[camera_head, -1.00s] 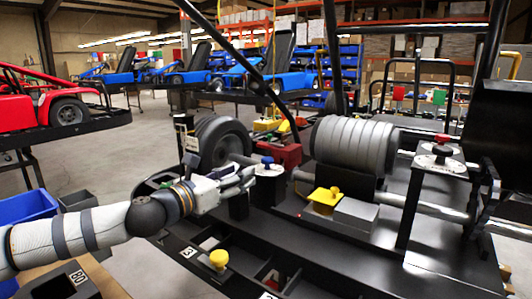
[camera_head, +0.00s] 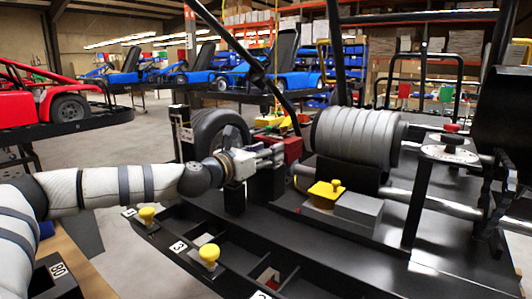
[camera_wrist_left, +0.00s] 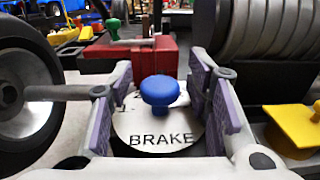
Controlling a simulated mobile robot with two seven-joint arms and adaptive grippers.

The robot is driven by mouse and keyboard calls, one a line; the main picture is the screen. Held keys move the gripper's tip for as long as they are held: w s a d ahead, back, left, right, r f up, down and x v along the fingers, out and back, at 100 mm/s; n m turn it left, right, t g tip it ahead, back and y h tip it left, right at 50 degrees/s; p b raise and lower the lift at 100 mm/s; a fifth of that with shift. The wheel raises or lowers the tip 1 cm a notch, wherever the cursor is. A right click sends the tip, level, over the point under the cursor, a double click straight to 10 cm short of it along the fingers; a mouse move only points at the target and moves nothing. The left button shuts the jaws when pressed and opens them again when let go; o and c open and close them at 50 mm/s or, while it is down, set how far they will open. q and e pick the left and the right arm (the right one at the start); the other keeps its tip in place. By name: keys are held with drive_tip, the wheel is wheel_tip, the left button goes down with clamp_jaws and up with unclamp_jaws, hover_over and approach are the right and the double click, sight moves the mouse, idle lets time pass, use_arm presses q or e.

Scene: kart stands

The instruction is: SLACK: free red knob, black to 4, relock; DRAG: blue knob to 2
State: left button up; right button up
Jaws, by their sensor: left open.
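The blue knob (camera_wrist_left: 160,92) stands upright on a round white dial (camera_wrist_left: 135,128) marked BRAKE, a digit partly showing. My left gripper (camera_wrist_left: 160,72) is open, with its purple-padded fingers on either side of the knob; there is a gap on each side. In the head view the left gripper (camera_head: 272,156) hides the blue knob. A red knob (camera_head: 452,128) and a black knob (camera_head: 451,141) sit on a white disc (camera_head: 449,155) on a stand at the right. The disc's numbers are too small to read. My right gripper is out of view.
A grey ribbed roller (camera_head: 352,140) and a yellow block (camera_head: 325,194) with a knob lie right of the left gripper. A red box (camera_wrist_left: 130,58) with a green knob stands behind the dial. Yellow knobs (camera_head: 209,253) stand on the near frame.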

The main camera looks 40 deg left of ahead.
use_arm(q)
clamp_jaws()
